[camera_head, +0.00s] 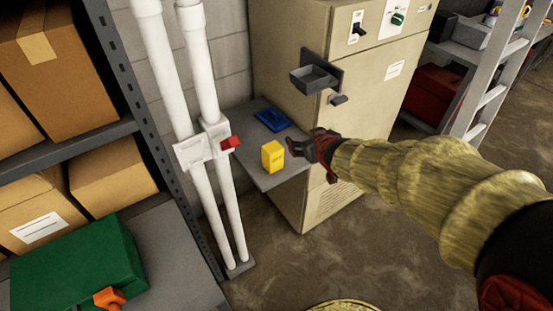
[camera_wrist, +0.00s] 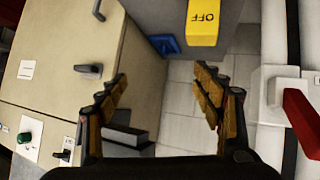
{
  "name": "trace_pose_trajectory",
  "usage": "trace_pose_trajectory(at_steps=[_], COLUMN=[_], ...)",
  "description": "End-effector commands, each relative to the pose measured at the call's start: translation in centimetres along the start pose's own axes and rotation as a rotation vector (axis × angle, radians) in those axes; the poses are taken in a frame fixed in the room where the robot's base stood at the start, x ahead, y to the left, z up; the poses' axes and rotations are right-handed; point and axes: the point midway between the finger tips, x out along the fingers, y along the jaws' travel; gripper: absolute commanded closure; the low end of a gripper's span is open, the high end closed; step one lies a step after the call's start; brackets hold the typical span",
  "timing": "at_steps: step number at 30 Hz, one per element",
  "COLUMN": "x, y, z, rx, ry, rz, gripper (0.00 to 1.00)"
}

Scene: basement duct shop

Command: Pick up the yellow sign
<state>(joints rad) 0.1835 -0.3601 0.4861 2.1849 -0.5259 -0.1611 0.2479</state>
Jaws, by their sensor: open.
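The yellow sign (camera_head: 272,156) is a small upright block on a grey shelf (camera_head: 284,175) on the side of the beige cabinet. In the wrist view the yellow sign (camera_wrist: 203,22) shows at the top edge, partly cut off, with "OFF" on it. My gripper (camera_head: 308,156) is to the right of the sign in the head view, apart from it. In the wrist view my gripper (camera_wrist: 160,84) has its fingers spread with nothing between them, and the sign lies beyond the fingertips.
A blue item (camera_head: 273,119) lies behind the sign on the shelf. White pipes (camera_head: 206,180) with a red handle (camera_head: 230,143) stand close to its left. The beige cabinet (camera_head: 372,95) has a protruding grey tray (camera_head: 314,78) above. A shelving rack with boxes (camera_head: 113,175) fills the left.

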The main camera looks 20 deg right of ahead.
Motion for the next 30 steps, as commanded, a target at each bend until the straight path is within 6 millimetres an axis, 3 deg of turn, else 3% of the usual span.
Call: trace_pose_trajectory(at_steps=[1, 3, 6, 14, 30], x=[2.7, 5.4, 8.0, 10.2, 16.0], y=[-0.5, -1.7, -3.5, -6.4, -8.9], z=[1.1, 1.9, 3.0, 4.8, 4.0], rx=[-0.006, -0.013, -0.009, 0.019, 0.02], ry=[0.028, 0.083, 0.15, 0.234, 0.24], rz=[-0.036, -0.099, -0.19, -0.328, -0.337], gripper=[0.29, 0.29, 0.29, 0.29, 0.29])
